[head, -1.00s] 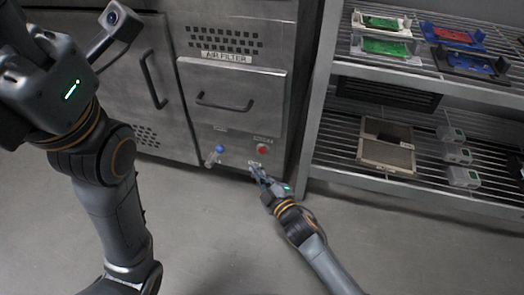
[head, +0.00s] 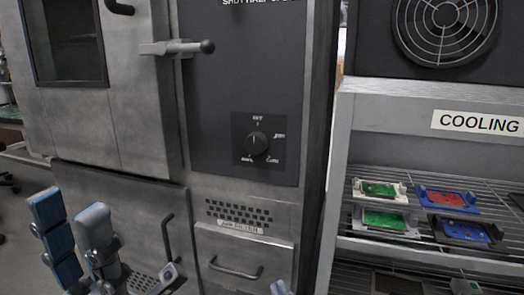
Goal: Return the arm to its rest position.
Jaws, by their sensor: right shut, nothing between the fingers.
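My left gripper (head: 72,225) is at the lower left of the head view, pointing up, its two blue-padded fingers spread apart with nothing between them. It is in front of the lower grey cabinet door. Of my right gripper (head: 280,288) only a light blue fingertip shows at the bottom edge, below the drawer; the rest of that arm is out of view. The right gripper is shut and holds nothing that I can see.
A steel oven cabinet has a latch handle (head: 178,47), a black dial (head: 257,143) and a drawer handle (head: 235,268). At right, a wire shelf under a COOLING sign (head: 480,122) holds green boards (head: 379,189), a red board (head: 447,198) and a blue board (head: 464,231).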

